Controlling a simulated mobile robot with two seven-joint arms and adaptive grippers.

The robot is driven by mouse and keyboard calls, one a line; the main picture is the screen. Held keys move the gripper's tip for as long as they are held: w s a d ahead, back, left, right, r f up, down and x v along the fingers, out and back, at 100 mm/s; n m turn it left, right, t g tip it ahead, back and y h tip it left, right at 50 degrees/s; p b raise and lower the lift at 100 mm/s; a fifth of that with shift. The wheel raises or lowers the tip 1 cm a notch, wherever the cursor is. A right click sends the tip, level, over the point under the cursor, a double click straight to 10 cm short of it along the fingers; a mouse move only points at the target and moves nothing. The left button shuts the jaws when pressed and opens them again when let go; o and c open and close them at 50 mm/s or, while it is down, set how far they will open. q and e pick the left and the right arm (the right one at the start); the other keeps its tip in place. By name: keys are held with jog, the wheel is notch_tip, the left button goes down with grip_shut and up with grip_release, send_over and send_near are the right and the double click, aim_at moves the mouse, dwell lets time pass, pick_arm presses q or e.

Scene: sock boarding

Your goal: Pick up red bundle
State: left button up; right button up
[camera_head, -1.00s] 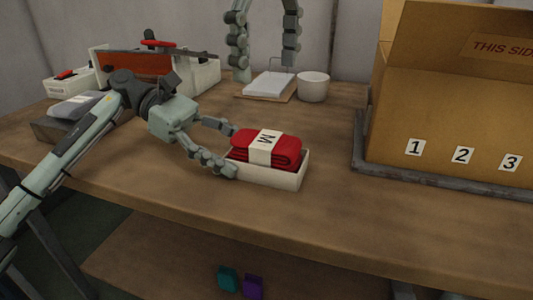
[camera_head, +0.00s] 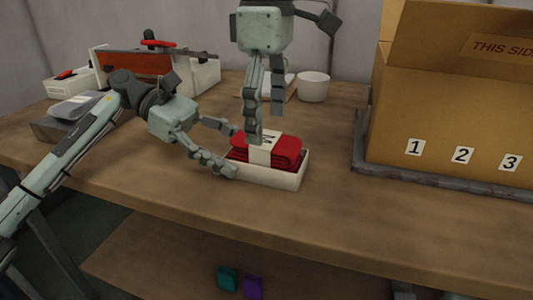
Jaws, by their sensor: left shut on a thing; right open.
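The red bundle (camera_head: 285,150) is folded cloth with a white paper band (camera_head: 262,155) around it. It lies in a small white tray (camera_head: 285,182) near the table's front edge. My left gripper (camera_head: 234,151) is shut on the left end of this tray, with a finger on its near and far sides. My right gripper (camera_head: 265,126) points straight down over the bundle, open. One of its fingers overlaps the band and hides part of its letter; the other ends higher, behind the bundle. I cannot tell if either finger touches the cloth.
A large cardboard box (camera_head: 450,110) marked 1, 2, 3 stands on a grey tray (camera_head: 430,179) at the right. A white cup (camera_head: 313,87) is behind the bundle. A grey bundle (camera_head: 78,105) and a box with a red-brown panel are at the back left. The front table is clear.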

jog(key=shift+f, duration=1.4)
jog(key=shift+c, duration=0.5)
jog(key=c, duration=1.2)
